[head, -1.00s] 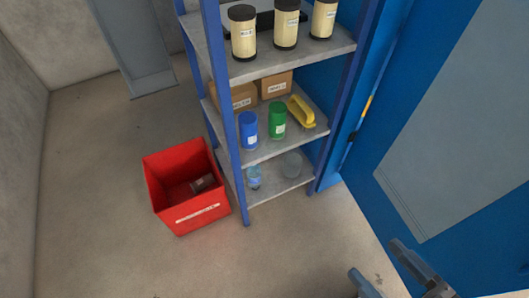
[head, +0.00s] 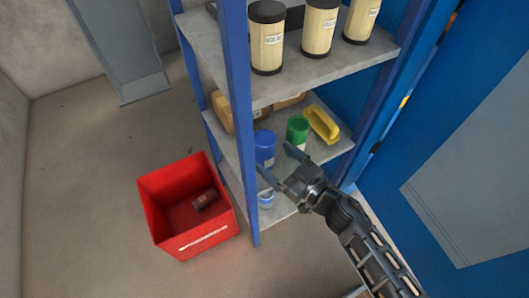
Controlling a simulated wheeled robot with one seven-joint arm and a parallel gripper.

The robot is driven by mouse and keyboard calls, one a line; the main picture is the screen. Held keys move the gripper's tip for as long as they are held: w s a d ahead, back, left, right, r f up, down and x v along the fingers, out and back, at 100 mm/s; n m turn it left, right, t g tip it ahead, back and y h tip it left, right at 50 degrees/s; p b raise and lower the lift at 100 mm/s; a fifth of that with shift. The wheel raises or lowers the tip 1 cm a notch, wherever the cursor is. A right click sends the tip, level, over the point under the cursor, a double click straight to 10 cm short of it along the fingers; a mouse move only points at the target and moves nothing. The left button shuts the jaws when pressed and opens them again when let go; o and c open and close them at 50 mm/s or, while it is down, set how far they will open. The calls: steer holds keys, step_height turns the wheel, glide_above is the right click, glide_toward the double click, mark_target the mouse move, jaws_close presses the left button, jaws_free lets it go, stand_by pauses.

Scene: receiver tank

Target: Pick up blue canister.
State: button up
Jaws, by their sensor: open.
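The blue canister (head: 265,147) stands upright on the middle shelf (head: 326,152), close to the blue front post, with a white label low on its side. My gripper (head: 275,164) is open and empty. It reaches in from the lower right, in front of the middle shelf, and its fingertips overlap the lower part of the blue canister in the picture. I cannot tell whether a finger touches it. A green canister (head: 298,129) stands just right of the blue one, partly hidden by a finger.
A yellow handled object (head: 322,124) lies right of the green canister, and cardboard boxes (head: 222,110) sit behind. Cream canisters (head: 267,42) stand on the shelf above. A blue post (head: 240,130) stands close left. A red bin (head: 165,205) is on the floor.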

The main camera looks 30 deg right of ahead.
mark_target(259, 141)
steer(key=shift+d+r+b+x, duration=0.1)
steer(key=shift+b+x, duration=0.15)
steer(key=shift+x, duration=1.7)
steer(key=shift+d+r+b+x, duration=0.1)
steer(key=shift+b+x, duration=0.15)
steer(key=shift+x, duration=1.75)
steer(key=shift+c, duration=0.4)
steer(key=c, duration=1.3)
